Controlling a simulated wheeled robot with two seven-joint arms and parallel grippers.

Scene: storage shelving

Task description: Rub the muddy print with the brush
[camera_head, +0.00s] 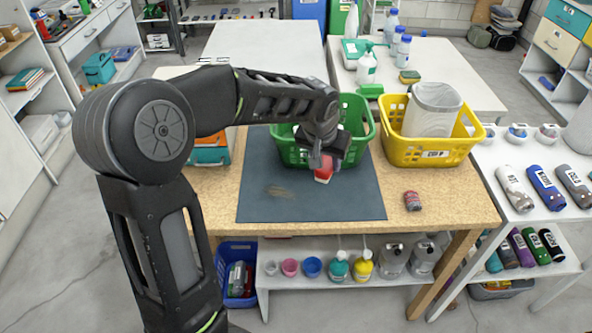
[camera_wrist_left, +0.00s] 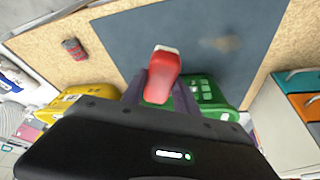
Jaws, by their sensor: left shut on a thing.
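The muddy print (camera_head: 280,191) is a faint brown smear on the dark blue-grey mat (camera_head: 340,203), left of the mat's middle. In the left wrist view the print (camera_wrist_left: 222,44) shows above and right of the brush. My left gripper (camera_head: 322,163) is shut on the brush (camera_head: 323,173), which has a red body and a whitish end. The brush also shows in the left wrist view (camera_wrist_left: 162,78), between the fingers. It is to the right of the print, in front of the green basket, and apart from the print. My right gripper is not in view.
A green basket (camera_head: 362,136) stands at the mat's back edge, with a yellow basket (camera_head: 425,153) to its right. An orange and teal box (camera_head: 208,155) is at the left. The front of the mat is clear.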

